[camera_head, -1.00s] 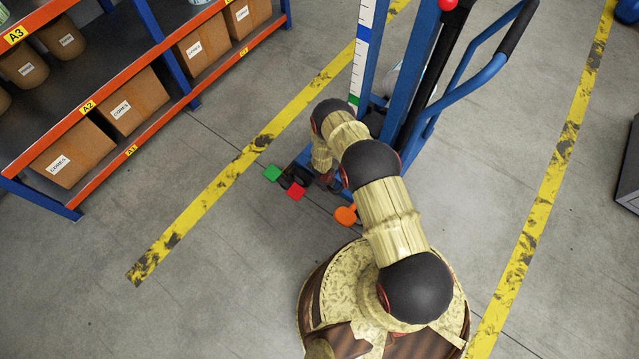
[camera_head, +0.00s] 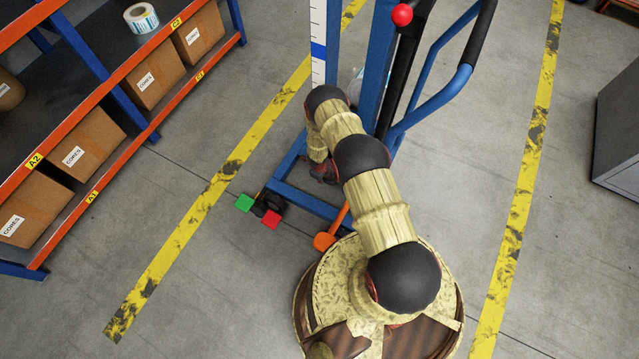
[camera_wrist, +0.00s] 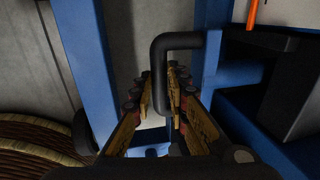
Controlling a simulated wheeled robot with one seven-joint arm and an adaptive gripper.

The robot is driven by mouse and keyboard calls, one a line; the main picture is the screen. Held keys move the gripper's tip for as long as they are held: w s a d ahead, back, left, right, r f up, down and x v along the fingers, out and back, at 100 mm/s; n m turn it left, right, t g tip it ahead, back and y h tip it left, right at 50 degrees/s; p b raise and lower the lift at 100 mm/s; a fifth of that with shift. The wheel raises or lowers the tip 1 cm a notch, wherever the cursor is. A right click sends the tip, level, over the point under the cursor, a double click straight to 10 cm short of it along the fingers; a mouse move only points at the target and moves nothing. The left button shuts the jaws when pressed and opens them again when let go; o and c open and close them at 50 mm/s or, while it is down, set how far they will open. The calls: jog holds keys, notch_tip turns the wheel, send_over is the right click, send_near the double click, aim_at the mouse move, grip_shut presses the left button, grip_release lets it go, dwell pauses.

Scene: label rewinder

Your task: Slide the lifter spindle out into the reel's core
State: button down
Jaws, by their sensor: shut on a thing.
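The blue lifter (camera_head: 374,75) stands upright just beyond my base in the head view. In the wrist view my gripper (camera_wrist: 161,100) has its two fingers closed around the downward leg of a black bent handle (camera_wrist: 178,41). The handle joins the blue frame (camera_wrist: 212,60) on the right of that view. In the head view my gripper (camera_head: 322,172) is small and dark, low against the lifter and partly covered by my arm. I cannot make out the spindle's end or the reel's core in either view.
Green (camera_head: 244,202) and red (camera_head: 271,220) pedals and an orange pedal (camera_head: 323,241) sit low on the lifter, close to my base. A shelf rack (camera_head: 150,130) with boxes stands left. A grey cabinet (camera_head: 617,130) stands right. The floor between the yellow lines is mostly clear.

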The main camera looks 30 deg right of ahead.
jog(key=shift+w+d, duration=0.3)
jog(key=shift+d, duration=0.2)
jog(key=c, duration=2)
grip_release()
jog(key=shift+w+d, duration=0.1)
jog(key=shift+r, duration=0.1)
notch_tip(320, 180, up, 12)
jog(key=s+a, duration=0.1)
jog(key=a, duration=0.1)
jog(key=shift+s+f, duration=0.25)
jog(key=shift+d, duration=0.1)
